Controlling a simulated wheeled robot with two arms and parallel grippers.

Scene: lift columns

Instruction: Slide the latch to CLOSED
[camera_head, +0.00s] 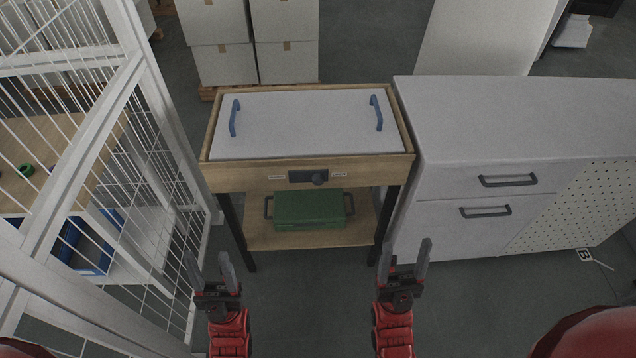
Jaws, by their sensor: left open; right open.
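The latch (308,177) is a dark plate with a round knob (319,179) on the front edge of a wooden table (230,177). The knob sits toward the right part of the plate. Small labels flank the plate, too small to read. My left gripper (209,258) is open and empty, in front of the table, below and left of the latch. My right gripper (408,254) is open and empty, below and right of the latch. Both are apart from the table.
A white lid (305,125) with two blue handles covers the table top. A green case (308,210) lies on the lower shelf. A white wire cage (150,110) stands left, and a grey drawer cabinet (460,200) stands right. The floor in front is clear.

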